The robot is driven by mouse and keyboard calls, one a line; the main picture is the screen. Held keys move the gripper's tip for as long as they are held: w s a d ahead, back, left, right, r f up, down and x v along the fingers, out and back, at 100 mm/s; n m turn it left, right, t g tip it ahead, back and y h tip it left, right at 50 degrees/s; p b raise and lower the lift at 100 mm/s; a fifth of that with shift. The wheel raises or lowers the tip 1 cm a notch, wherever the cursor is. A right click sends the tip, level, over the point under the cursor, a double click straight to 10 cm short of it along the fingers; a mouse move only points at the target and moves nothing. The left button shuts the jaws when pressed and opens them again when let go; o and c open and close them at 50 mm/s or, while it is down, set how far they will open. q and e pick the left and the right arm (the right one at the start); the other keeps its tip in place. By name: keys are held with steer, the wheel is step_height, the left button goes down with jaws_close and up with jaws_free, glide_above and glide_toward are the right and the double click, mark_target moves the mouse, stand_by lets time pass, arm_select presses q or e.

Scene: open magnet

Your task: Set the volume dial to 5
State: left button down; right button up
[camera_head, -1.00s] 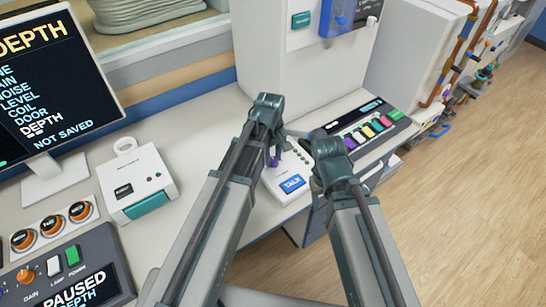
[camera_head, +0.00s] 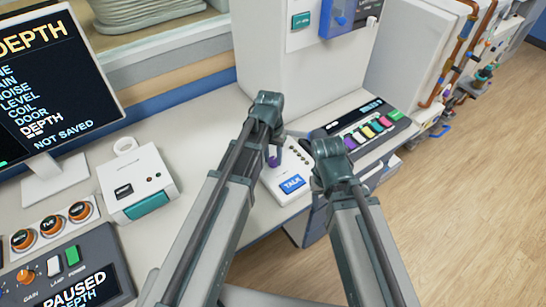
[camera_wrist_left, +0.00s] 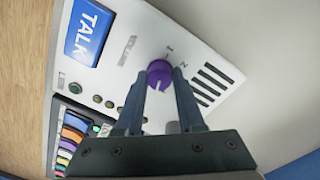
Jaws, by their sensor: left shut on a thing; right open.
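The purple volume dial (camera_wrist_left: 160,73) sits on the white talk panel, beside the word VOLUME and the printed marks 1 and 2. A white pointer line on it shows near its edge on the gripper side. My left gripper (camera_wrist_left: 156,92) is shut on the dial, one finger on each side. In the head view the left gripper (camera_head: 277,150) hides most of the dial. The panel has a blue TALK button (camera_head: 292,184). My right gripper (camera_head: 330,150) is open and empty, right of the panel. Most scale numbers are hidden.
A panel with several coloured buttons (camera_head: 376,124) lies right of the talk panel. A white printer-like box (camera_head: 137,183) and a monitor (camera_head: 45,80) stand at left. A tall white cabinet (camera_head: 290,75) rises behind. The counter between box and talk panel is clear.

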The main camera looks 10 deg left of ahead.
mark_target(272, 158)
arm_select(q)
steer(key=m, duration=0.5)
steer(key=shift+m, duration=0.3)
stand_by(0.4)
steer(key=c, duration=0.5)
jaws_free()
steer(key=shift+r, duration=0.1)
steer(key=r+p, duration=0.6)
steer(key=p, duration=0.1)
steer(key=r+p, duration=0.6)
steer(key=r, duration=0.1)
steer(key=shift+w+a+r+p, duration=0.2)
steer(key=shift+r+p, duration=0.1)
steer(key=shift+p, duration=0.1)
